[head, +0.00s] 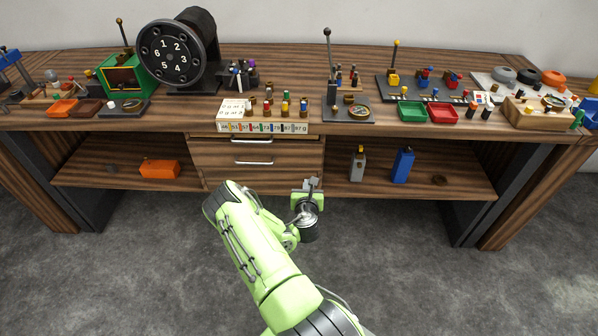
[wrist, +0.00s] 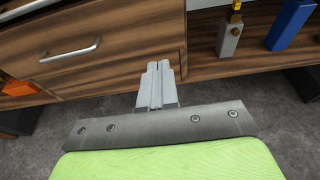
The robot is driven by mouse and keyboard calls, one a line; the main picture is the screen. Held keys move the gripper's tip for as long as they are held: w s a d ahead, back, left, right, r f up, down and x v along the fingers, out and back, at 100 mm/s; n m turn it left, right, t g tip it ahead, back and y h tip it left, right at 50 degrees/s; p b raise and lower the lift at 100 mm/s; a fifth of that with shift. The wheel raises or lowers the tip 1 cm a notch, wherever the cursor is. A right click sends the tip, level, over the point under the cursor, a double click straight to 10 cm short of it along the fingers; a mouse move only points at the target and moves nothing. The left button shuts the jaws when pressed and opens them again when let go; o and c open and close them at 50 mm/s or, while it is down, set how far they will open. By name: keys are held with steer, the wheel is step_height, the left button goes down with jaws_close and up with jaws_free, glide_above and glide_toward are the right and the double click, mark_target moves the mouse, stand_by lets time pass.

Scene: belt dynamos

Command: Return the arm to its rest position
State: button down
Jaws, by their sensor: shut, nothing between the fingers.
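My green arm reaches forward from the bottom of the head view. The drawers look closed.
The wooden bench top (head: 350,133) carries a black numbered drum (head: 172,55), a green box (head: 122,76), green and red trays (head: 412,111) and several small parts. The lower shelf (head: 330,185) holds an orange block (head: 160,169), a grey block (head: 357,164) and a blue block (head: 403,166). The grey floor in front is clear.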

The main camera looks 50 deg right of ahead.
steer(key=shift+w+f, duration=0.15)
step_height(320, 180, up, 12)
steer(key=w+r+m+g+h+p, duration=0.1)
steer(key=m+g+h, duration=0.15)
steer(key=m, duration=0.85)
steer(key=a+r+m+g+y+p, duration=0.2)
steer(key=a+r+m+y, duration=0.3)
steer(key=a+r+m, duration=0.65)
steer(key=s+a+r+m+t+y+p, duration=0.1)
steer(key=s+a+r+y, duration=0.2)
steer(key=a, duration=0.5)
steer(key=s+a+r+m+t+y+p, duration=0.1)
steer(key=a+r+m+y, duration=0.1)
steer(key=a+r, duration=0.4)
steer(key=s+a+r+y+p, duration=0.1)
steer(key=s+a+r+y, duration=0.3)
steer(key=s+a, duration=0.9)
steer(key=shift+s+a, duration=0.15)
steer(key=shift+a, duration=0.6)
steer(key=shift+g, duration=0.25)
